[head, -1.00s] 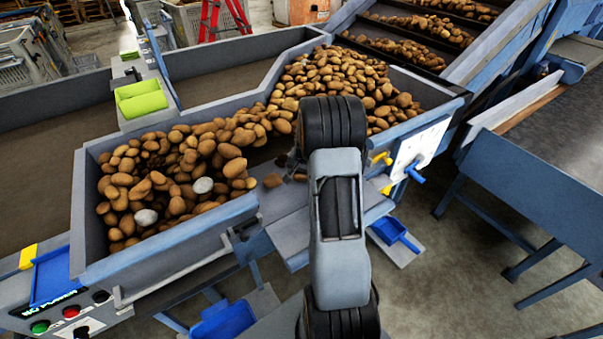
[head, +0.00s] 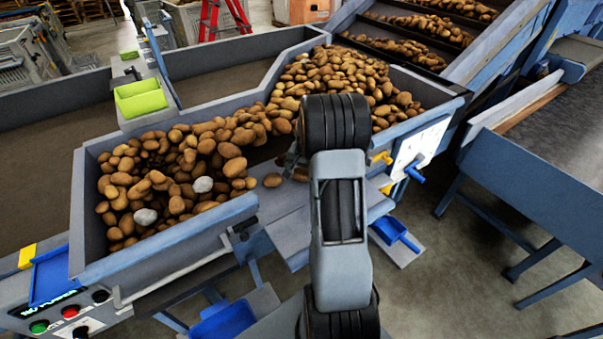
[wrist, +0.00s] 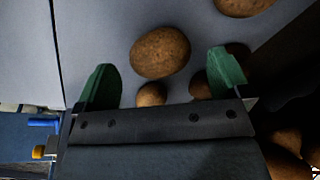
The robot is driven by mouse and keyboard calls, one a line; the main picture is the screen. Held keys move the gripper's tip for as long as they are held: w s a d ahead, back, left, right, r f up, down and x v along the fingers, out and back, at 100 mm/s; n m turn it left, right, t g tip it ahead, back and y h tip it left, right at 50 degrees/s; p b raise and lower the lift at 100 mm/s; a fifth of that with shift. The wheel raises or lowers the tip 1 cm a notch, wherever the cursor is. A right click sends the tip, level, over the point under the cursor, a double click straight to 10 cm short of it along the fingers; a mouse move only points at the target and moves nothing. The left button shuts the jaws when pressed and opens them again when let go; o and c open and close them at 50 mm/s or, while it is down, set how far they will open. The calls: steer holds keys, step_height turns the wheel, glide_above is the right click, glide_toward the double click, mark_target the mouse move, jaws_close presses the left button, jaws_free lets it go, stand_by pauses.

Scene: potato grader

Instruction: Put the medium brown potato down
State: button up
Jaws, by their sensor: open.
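A medium brown potato (wrist: 160,52) lies on a flat grey surface (wrist: 100,30) in the wrist view. My gripper (wrist: 164,79) is open, its two green fingers apart. The potato is just beyond the gap between the fingertips, with clear space on both sides and no visible contact. In the head view a brown potato (head: 273,180) shows left of my arm, by the grey ledge; it looks like the same one. My arm hides most of the gripper there.
Smaller potatoes (wrist: 151,94) show near my gripper's palm, and another (wrist: 243,5) at the top edge. A blue-grey trough (head: 170,240) holds many potatoes and two pale grey lumps (head: 145,216). A light-green bin (head: 140,98) stands behind it.

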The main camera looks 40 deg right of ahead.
step_height(320, 180, up, 9)
steer(key=s, duration=0.2)
steer(key=s+a+r+n, duration=0.4)
steer(key=a+r, duration=0.3)
steer(key=a, duration=0.5)
steer(key=s+a+n+t, duration=0.2)
steer(key=s+a+n, duration=0.5)
steer(key=s+a, duration=0.4)
steer(key=shift+s+a+r+b, duration=0.25)
steer(key=shift+s+b, duration=0.2)
steer(key=shift+s, duration=0.25)
